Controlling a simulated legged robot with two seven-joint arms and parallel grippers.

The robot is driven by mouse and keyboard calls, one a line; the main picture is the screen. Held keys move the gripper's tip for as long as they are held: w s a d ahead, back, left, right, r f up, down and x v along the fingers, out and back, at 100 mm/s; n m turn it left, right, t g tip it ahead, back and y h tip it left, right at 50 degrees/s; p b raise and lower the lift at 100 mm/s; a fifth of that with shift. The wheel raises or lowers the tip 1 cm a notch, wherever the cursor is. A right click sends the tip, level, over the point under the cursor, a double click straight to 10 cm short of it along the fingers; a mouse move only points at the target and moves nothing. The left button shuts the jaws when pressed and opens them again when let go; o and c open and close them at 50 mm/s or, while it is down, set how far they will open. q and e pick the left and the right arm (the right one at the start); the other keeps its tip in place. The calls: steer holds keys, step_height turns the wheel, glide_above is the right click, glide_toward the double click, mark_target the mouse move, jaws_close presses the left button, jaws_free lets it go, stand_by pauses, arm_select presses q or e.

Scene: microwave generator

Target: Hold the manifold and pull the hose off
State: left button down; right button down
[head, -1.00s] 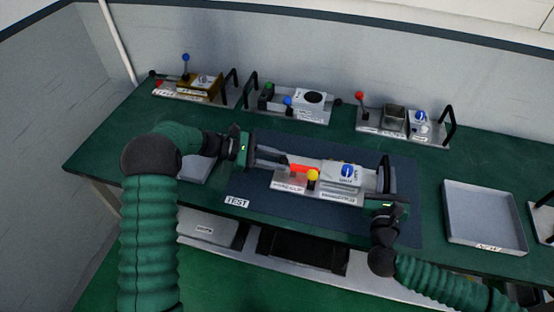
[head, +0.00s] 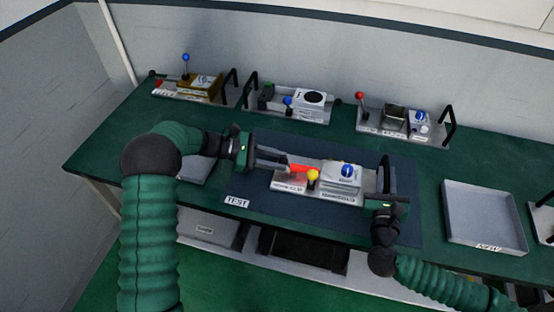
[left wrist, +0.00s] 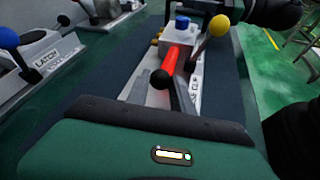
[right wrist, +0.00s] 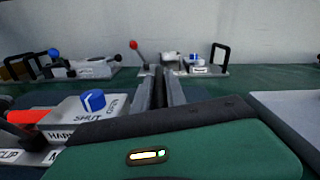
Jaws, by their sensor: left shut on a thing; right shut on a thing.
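The manifold (head: 341,180) is a pale block with a blue knob (head: 347,170), on a grey plate on the dark mat. A red hose (head: 304,168) runs from its left side, beside a yellow ball lever (head: 313,175). My left gripper (head: 287,164) is shut at the hose's left end. The left wrist view shows the red hose (left wrist: 171,62) with a black ball (left wrist: 162,80) near its close end. My right gripper (head: 384,192) is shut on the black handle (head: 387,172) at the plate's right end. In the right wrist view its fingers (right wrist: 160,85) close around a dark bar.
An empty grey tray (head: 484,205) lies right. A TEST label (head: 237,202) marks the mat's front left.

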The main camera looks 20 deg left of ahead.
steer(key=shift+f, duration=0.35)
arm_select(q)
steer(key=a, duration=0.6)
steer(key=shift+a, duration=0.1)
steer(key=c, duration=1.1)
jaws_free()
steer(key=shift+s, duration=0.1)
arm_select(e)
steer(key=shift+a, duration=0.1)
